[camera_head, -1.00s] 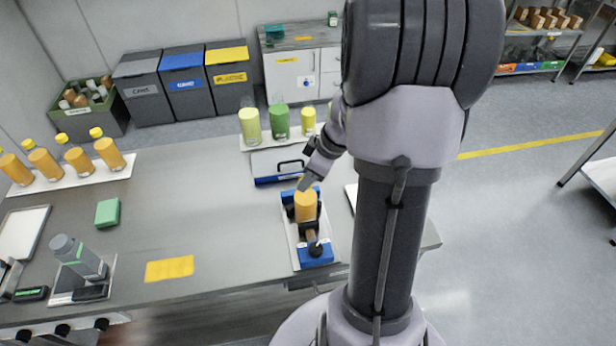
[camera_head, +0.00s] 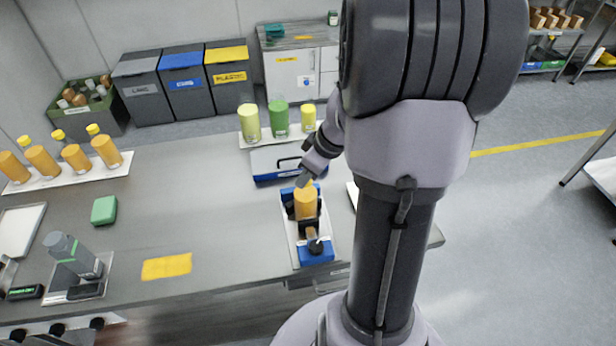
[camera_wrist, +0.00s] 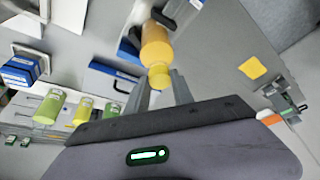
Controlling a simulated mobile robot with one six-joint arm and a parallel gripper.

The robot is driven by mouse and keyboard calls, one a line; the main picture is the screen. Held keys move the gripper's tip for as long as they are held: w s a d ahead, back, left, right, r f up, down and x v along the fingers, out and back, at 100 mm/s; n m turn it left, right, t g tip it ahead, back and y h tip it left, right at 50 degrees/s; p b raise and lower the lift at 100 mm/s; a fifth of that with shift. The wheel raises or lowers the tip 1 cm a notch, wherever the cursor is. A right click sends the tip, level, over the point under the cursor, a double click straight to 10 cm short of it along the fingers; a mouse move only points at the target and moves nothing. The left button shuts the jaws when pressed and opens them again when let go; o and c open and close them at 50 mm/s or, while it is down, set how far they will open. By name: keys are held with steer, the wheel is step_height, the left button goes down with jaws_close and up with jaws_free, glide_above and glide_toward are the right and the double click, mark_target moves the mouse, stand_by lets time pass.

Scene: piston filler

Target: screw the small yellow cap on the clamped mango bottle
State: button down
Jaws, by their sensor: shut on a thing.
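The orange mango bottle (camera_head: 305,205) stands in the blue and black clamp (camera_head: 317,252) near the table's front edge. In the wrist view the bottle (camera_wrist: 156,45) has the small yellow cap (camera_wrist: 160,76) at its neck end, between my two fingers. My gripper (camera_head: 305,182) is right at the bottle's top and shut on the cap. In the wrist view my gripper (camera_wrist: 161,82) has a finger on each side of the cap. The cap looks in line with the bottle and at its mouth; whether the threads are engaged cannot be seen.
Capped orange bottles stand on a white tray (camera_head: 60,180) at left. A blue-edged case (camera_head: 283,163) lies just behind the clamp, with green and yellow containers (camera_head: 279,120) beyond. A yellow mat (camera_head: 167,267) and green block (camera_head: 104,210) lie to the left. The table's middle is clear.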

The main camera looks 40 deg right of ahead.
steer(key=m, duration=0.2)
steer(key=m+h, duration=0.1)
steer(key=m, duration=0.1)
steer(key=shift+a+r+h, duration=0.15)
steer(key=shift+a+h, duration=0.05)
steer(key=shift+h, duration=0.1)
steer(key=shift+m+p, duration=0.45)
steer(key=shift+m, duration=0.15)
steer(key=shift+m+h+p, duration=0.4)
steer(key=shift+m+p, duration=0.2)
steer(key=shift+p, duration=0.2)
steer(key=shift+m+p, duration=0.4)
steer(key=shift+p, duration=0.15)
steer(key=shift+m+h+p, duration=0.4)
steer(key=shift+m+p, duration=0.5)
steer(key=shift+p, duration=0.9)
steer(key=shift+a+g+p, duration=0.1)
steer(key=shift+g+p, duration=0.2)
steer(key=shift+p, duration=0.35)
steer(key=m+h+p, duration=0.1)
steer(key=m+p, duration=0.2)
steer(key=p, duration=0.2)
steer(key=shift+w+g+p, duration=0.15)
steer(key=shift+g+p, duration=0.15)
steer(key=shift+p, duration=0.1)
steer(key=shift+m+p, duration=0.4)
steer(key=shift+p, duration=0.15)
